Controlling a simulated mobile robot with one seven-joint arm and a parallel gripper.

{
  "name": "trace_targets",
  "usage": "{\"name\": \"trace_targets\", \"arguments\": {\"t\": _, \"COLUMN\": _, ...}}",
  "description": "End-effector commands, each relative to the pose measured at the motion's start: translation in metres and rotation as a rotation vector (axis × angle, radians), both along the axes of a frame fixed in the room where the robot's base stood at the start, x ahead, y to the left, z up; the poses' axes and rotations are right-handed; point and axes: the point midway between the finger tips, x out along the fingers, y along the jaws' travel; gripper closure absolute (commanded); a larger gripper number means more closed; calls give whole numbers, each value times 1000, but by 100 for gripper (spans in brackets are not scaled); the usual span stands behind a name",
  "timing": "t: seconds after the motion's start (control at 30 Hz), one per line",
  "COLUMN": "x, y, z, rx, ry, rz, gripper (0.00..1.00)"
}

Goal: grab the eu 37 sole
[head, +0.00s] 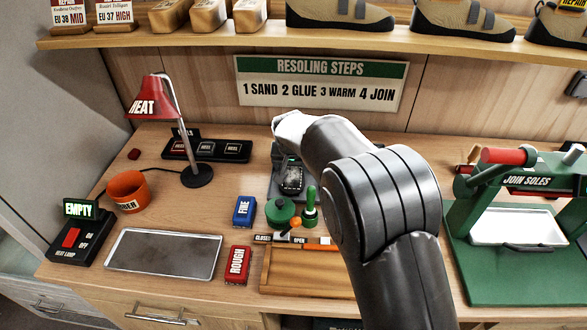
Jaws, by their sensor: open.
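My arm reaches from the bottom right to the middle of the bench. Its pale end link (291,124) hangs over the back part, and I cannot make out my gripper's fingers. No sole with a readable EU 37 mark shows. A small dark object (291,179) lies on a grey plate just below the arm's end; I cannot tell what it is. A card reading "EU 37 HIGH" (114,14) stands on the upper shelf at the left, beside an "EU 38 MID" card (69,14).
On the bench are a red heat lamp (146,98), an orange cup (128,191), a metal tray (120,235), a black rack (205,148), a blue block (244,210), a red block (238,265), a green pot (280,211) and a green press (515,288). Shoes (340,15) line the shelf.

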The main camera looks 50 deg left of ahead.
Motion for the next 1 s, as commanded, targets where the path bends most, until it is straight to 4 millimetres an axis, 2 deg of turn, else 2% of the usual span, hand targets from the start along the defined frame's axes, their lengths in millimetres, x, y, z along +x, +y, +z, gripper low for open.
{"name": "trace_targets", "arguments": {"t": 0.13, "x": 0, "y": 0, "z": 1, "rx": 1, "ry": -1, "rz": 0, "gripper": 24}}
{"name": "trace_targets", "arguments": {"t": 0.77, "x": 0, "y": 0, "z": 1, "rx": 1, "ry": -1, "rz": 0, "gripper": 75}}
{"name": "trace_targets", "arguments": {"t": 1.0, "x": 0, "y": 0, "z": 2, "rx": 2, "ry": -1, "rz": 0, "gripper": 76}}
